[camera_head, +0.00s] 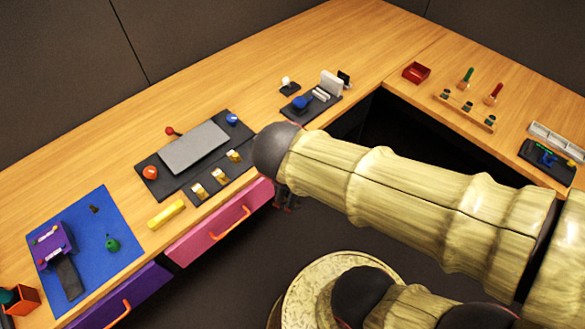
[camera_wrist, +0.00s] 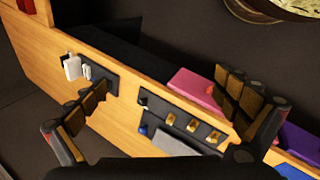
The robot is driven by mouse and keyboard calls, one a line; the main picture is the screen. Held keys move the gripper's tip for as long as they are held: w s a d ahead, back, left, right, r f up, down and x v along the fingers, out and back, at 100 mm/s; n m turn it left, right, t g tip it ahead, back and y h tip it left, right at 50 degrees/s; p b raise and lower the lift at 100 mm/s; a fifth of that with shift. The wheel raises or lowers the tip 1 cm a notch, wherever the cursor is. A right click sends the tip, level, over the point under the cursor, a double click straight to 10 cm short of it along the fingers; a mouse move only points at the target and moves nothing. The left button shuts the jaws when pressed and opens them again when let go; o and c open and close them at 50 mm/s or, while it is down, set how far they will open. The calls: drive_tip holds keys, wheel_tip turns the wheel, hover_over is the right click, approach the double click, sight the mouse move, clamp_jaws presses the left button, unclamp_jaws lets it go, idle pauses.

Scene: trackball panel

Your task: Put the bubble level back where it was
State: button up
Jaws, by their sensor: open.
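A small yellow bar (camera_head: 166,214), which looks like the bubble level, lies on the wooden desk near its front edge, above the seam between the pink and purple drawers. It is apart from the black panel (camera_head: 149,188), which carries a grey plate, an orange-red ball, a blue ball and several gold-coloured pieces. I cannot make out the bar in the wrist view. My gripper (camera_wrist: 160,85) is open and empty, its two fingers spread wide above the desk front. In the head view it is mostly hidden behind my arm, low beside the pink drawer.
A pink drawer (camera_head: 222,223) and a purple drawer (camera_head: 122,297) with orange handles line the desk front. A blue mat (camera_head: 122,237) with a purple device lies left. A red tray (camera_head: 416,72) and peg rack stand right. Bare wood lies behind the panel.

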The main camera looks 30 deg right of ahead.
drive_tip(key=s+a+r+m+t+y, duration=0.1)
drive_tip(key=s+a+r+m+y, duration=0.1)
drive_tip(key=a+r+m+y, duration=0.2)
wheel_tip(320, 180, up, 3)
drive_tip(key=m, duration=0.2)
drive_tip(key=shift+m+t, duration=0.3)
drive_tip(key=shift+t, duration=0.1)
drive_tip(key=shift+f, duration=0.1)
idle(0.6)
